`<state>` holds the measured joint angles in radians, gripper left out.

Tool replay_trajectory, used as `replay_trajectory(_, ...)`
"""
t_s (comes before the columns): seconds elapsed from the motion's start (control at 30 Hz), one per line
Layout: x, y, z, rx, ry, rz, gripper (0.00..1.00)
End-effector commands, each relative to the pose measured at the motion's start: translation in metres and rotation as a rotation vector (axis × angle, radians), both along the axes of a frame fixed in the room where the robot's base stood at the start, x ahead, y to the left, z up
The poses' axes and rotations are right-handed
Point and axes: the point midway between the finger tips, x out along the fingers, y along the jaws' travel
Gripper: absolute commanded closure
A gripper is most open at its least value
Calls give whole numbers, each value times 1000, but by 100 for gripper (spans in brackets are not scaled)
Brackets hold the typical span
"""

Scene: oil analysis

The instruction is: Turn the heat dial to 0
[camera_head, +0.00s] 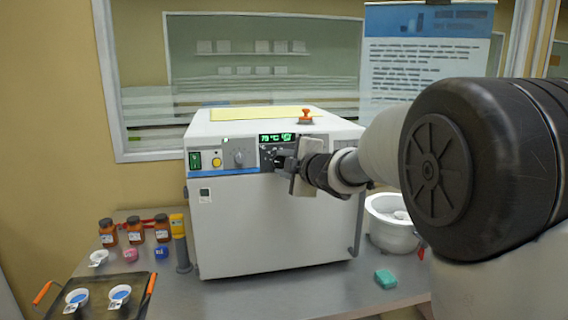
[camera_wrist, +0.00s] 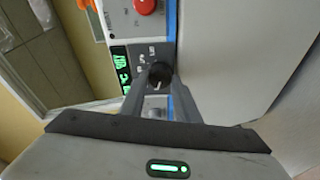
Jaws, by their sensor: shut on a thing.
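The heat dial (camera_wrist: 159,74) is a round black knob with a pale pointer mark, on a dark panel of the white oven-like machine (camera_head: 265,225). My gripper (camera_wrist: 158,88) has its two grey fingers on either side of the dial, shut on it. In the head view my gripper (camera_head: 286,163) reaches the front panel from the right and covers most of the dial. A green display (camera_head: 276,138) sits just above the dial and seems to read about 79 °C. The dial's exact setting is too small to read.
A grey knob (camera_head: 239,158), a yellow button (camera_head: 216,162) and a green switch (camera_head: 195,160) are left of the dial. A red button (camera_wrist: 145,5) lies beyond it in the wrist view. Brown bottles (camera_head: 135,231) and a dark tray (camera_head: 100,290) stand left on the bench.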

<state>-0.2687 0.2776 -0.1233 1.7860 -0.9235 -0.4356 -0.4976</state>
Motion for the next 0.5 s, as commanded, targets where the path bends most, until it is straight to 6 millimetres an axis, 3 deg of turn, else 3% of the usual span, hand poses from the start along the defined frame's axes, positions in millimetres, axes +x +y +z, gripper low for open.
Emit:
replay_trajectory(0.4,0,0,0,-7,-3,2,93)
replay_trajectory(0.43,0,0,0,-7,-3,2,68)
replay_trajectory(0.5,0,0,0,-7,-3,2,56)
